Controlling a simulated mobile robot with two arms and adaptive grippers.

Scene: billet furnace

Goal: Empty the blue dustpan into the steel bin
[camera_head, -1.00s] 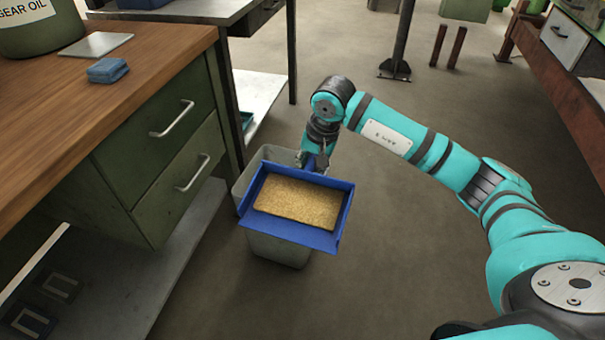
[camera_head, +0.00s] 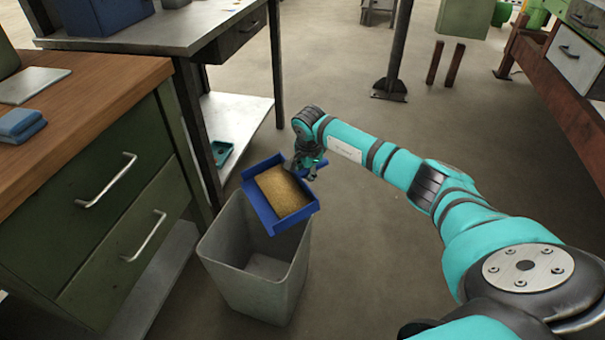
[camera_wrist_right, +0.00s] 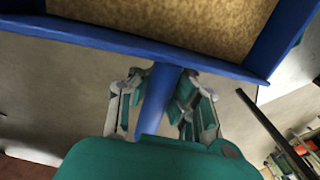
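The blue dustpan (camera_head: 262,212) holds a flat layer of tan, grainy sweepings (camera_head: 283,191). It is tilted over the far rim of the steel bin (camera_head: 262,290), its open edge toward the bin. The bin stands upright on the floor, and the part of its inside that shows looks empty. My right gripper (camera_head: 306,165) is at the dustpan's back. In the right wrist view, its fingers (camera_wrist_right: 162,100) are closed around the blue handle (camera_wrist_right: 158,98), and the pan with sweepings shows above. My left gripper is not in view.
A green drawer cabinet (camera_head: 110,190) with a wooden top stands left of the bin. A blue cloth (camera_head: 20,124) lies on that top. A metal table (camera_head: 185,38) with a lower shelf (camera_head: 235,125) stands behind. A dark post (camera_head: 396,60) rises beyond my arm. Floor right of the bin is clear.

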